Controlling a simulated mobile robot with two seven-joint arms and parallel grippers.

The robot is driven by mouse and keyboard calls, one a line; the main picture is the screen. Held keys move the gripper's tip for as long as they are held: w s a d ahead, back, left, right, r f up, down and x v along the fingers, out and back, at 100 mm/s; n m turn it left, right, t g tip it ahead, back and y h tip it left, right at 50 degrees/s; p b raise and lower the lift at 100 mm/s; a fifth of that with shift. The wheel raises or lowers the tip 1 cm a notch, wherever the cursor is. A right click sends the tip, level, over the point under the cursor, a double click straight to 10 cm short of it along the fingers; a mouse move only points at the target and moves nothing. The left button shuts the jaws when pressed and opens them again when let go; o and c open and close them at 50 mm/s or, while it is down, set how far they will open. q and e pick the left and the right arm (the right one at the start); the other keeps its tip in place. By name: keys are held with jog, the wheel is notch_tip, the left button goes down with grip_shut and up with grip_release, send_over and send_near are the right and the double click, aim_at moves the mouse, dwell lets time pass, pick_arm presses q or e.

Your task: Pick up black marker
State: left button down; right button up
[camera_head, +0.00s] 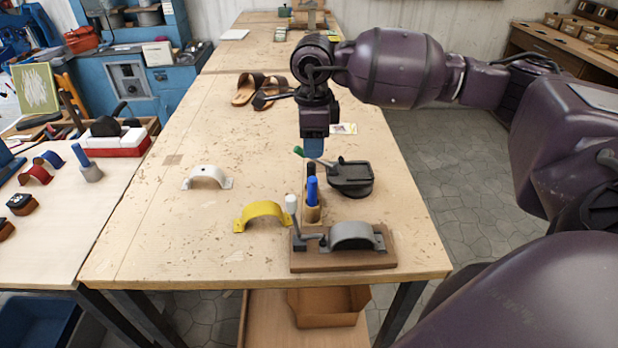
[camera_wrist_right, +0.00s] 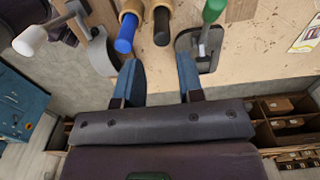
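The black marker (camera_head: 311,169) stands upright in a wooden holder, partly hidden behind the blue marker (camera_head: 312,190) in the head view. In the right wrist view the black marker (camera_wrist_right: 162,26) is beside the blue marker (camera_wrist_right: 125,34), just beyond the gap between my fingertips. My right gripper (camera_head: 314,148) points down above and slightly behind the black marker. Its two blue fingers (camera_wrist_right: 160,72) are apart with nothing between them. My left gripper is not in view.
Close to the markers are a black stand with a green-tipped lever (camera_head: 351,180), a grey clamp on a wooden base (camera_head: 352,237) with a white-tipped lever, and a yellow arch (camera_head: 262,213). A white arch (camera_head: 207,175) lies left.

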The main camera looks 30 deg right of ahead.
aim_at(312, 164)
notch_tip(312, 164, down, 4)
jog(key=shift+w+r, duration=0.1)
jog(key=shift+r, duration=0.15)
jog(key=shift+f, duration=0.4)
notch_tip(312, 164, down, 5)
jog(key=shift+r+p, duration=0.2)
jog(key=shift+p, duration=0.5)
jog(key=c, duration=0.4)
jog(key=shift+w, duration=0.1)
jog(key=shift+c, duration=0.5)
